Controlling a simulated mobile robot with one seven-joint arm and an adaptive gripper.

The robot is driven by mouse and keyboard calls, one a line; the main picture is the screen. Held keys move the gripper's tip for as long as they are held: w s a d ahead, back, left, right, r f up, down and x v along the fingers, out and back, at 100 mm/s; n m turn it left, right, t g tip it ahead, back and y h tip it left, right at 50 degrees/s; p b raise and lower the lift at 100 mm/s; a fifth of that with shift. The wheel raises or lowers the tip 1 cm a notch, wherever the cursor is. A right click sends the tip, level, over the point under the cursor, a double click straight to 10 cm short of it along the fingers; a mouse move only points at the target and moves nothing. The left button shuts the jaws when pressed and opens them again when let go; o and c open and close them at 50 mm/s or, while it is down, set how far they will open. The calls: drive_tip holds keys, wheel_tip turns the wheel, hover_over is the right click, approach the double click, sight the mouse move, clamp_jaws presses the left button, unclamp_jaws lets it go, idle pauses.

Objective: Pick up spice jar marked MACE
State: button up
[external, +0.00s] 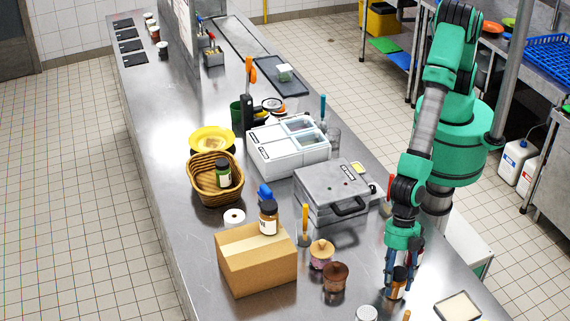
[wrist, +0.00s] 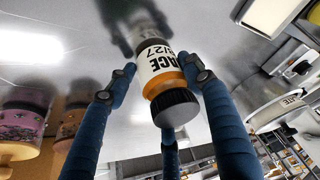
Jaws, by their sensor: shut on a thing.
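The spice jar (wrist: 162,75) has orange-brown contents, a black lid and a white label; the letters "ACE" and "/27" show in the wrist view. My gripper (wrist: 160,88) has its blue fingers closed around this jar, with the lid toward the wrist camera. In the external view the jar (external: 398,290) is between the fingertips of my gripper (external: 397,280), low over the near right part of the steel counter (external: 190,270). The fingers partly hide it there. I cannot tell if its base touches the counter.
Two brown-topped pots (external: 321,256) (external: 336,280) stand left of my gripper. A cardboard box (external: 258,268) carries another jar (external: 268,217); a wicker basket (external: 203,193) holds a green one (external: 223,172). A grey press (external: 322,190) stands behind. A square dish (external: 458,307) is at the near right.

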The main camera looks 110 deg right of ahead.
drive_tip(key=shift+r, duration=5)
